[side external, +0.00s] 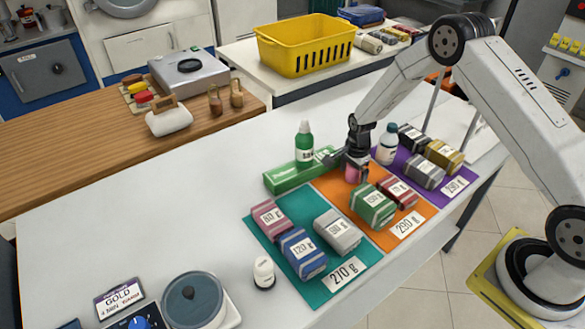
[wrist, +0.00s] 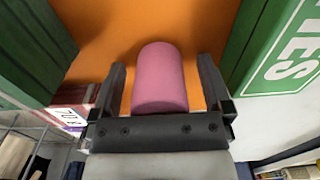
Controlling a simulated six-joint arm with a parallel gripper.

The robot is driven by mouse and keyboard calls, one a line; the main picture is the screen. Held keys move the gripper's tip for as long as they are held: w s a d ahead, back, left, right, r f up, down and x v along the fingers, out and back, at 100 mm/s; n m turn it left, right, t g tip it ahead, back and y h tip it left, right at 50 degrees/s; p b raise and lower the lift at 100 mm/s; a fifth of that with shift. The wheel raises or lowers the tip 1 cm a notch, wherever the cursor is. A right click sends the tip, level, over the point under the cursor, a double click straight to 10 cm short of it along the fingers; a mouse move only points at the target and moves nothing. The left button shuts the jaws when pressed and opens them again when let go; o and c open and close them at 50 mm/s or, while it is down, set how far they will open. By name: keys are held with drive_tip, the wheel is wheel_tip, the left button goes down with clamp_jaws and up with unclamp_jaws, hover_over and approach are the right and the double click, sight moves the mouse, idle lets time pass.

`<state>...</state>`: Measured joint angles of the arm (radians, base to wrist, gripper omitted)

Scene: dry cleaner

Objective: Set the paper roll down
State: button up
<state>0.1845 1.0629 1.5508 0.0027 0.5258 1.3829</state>
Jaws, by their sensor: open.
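The pink paper roll (wrist: 160,85) is between the two fingers of my gripper (wrist: 160,62) in the wrist view, with a narrow gap showing on each side. My gripper is open around it. In the side view the roll (side external: 352,173) shows as a small pink patch below my gripper (side external: 357,163), partly hidden by the fingers. It is at the far part of the orange mat (side external: 330,187), and orange surface shows behind it in the wrist view (wrist: 205,20). Whether its base touches the mat is hidden.
A green striped bundle (side external: 373,206) and red bundle (side external: 399,192) stand close by on the orange mat. A long green box (side external: 290,177) and green bottle (side external: 304,146) are left of my gripper; a white bottle (side external: 387,146) is right. Teal (side external: 300,205) and purple (side external: 452,187) sections hold other bundles.

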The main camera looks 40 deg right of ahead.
clamp_jaws()
drive_tip(key=shift+r, duration=0.15)
drive_tip(key=shift+r, duration=0.4)
drive_tip(key=s+a+r, duration=0.2)
drive_tip(key=s+r, duration=1)
drive_tip(key=s, duration=0.1)
drive_tip(key=shift+s, duration=0.4)
idle(0.4)
